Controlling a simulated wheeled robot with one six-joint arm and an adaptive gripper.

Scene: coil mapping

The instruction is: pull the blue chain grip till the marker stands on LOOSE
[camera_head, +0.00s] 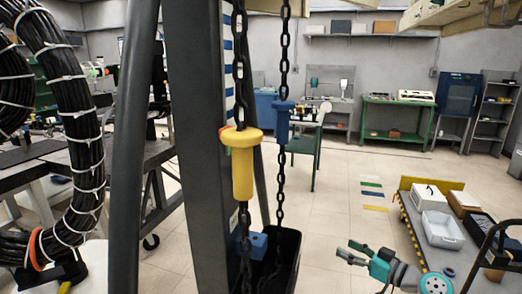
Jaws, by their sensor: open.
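The blue chain grip (283,122) is a sleeve on the right of two dark hanging chains, right of the grey post. A larger yellow chain grip (242,165) hangs on the left chain, nearer to me. My gripper (347,250) is low, right of both chains, with its fingers apart and nothing between them. It touches neither grip. A strip with blue and white bands (229,75) shows on the post behind the left chain, partly hidden. I cannot make out a marker or the word LOOSE.
A dark bin (287,250) stands under the chains, with a blue block (258,243) by its left side. A thick black cable bundle (82,150) hangs at left. A loaded cart (445,235) stands at right. Open floor (345,215) lies behind my gripper.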

